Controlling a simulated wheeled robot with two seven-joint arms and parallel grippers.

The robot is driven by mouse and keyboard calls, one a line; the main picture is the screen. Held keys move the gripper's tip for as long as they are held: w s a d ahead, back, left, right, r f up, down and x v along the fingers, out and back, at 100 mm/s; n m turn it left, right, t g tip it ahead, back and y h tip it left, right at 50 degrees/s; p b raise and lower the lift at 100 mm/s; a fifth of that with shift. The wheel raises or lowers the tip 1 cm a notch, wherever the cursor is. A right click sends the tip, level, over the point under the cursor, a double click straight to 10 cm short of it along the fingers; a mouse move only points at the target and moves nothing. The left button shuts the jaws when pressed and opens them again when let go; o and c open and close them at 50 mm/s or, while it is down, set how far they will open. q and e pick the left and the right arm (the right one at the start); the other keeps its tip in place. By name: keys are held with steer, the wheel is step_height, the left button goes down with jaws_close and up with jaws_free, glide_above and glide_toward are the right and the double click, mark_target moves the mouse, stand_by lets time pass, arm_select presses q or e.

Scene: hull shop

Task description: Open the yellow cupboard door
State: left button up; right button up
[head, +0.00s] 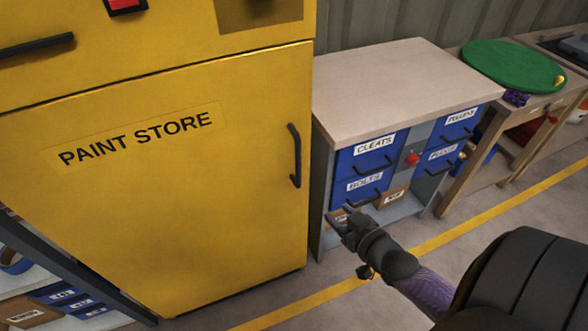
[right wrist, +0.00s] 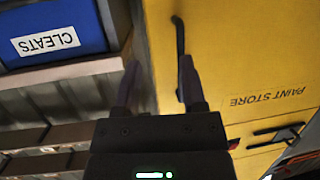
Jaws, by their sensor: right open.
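The yellow cupboard door (head: 190,220), lettered PAINT STORE, fills the left of the head view and appears closed. Its black vertical bar handle (head: 295,155) is near the door's right edge. My right gripper (head: 343,222) is open and empty, below and to the right of the handle, in front of the drawer unit. In the right wrist view the open fingers (right wrist: 160,82) point toward the door (right wrist: 245,60). The handle (right wrist: 180,50) shows just beyond the right fingertip, not clearly between the fingers. My left gripper is not in view.
A drawer unit (head: 385,80) with blue bins stands close to the right of the cupboard. A bench with a green round board (head: 510,66) is farther right. A yellow line (head: 440,238) crosses the floor. Shelves (head: 40,310) with labelled boxes are at lower left.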

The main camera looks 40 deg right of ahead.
mark_target(300, 163)
steer(key=w+a+r+t+y+b, duration=0.1)
steer(key=w+a+r+t+b, duration=0.15)
steer(key=r, duration=0.35)
steer(key=shift+t, duration=0.45)
steer(key=w, duration=0.3)
steer(key=w+b, duration=0.1)
steer(key=w, duration=0.2)
steer(key=w+b, duration=0.1)
steer(key=w, duration=0.3)
steer(key=shift+d+r, duration=0.3)
steer(key=shift+d, duration=0.1)
steer(key=shift+w+r, duration=0.1)
steer(key=shift+w, duration=0.15)
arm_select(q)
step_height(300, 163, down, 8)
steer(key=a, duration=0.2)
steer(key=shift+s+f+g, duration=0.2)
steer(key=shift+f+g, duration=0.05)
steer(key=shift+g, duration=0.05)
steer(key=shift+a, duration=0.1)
arm_select(e)
jaws_close()
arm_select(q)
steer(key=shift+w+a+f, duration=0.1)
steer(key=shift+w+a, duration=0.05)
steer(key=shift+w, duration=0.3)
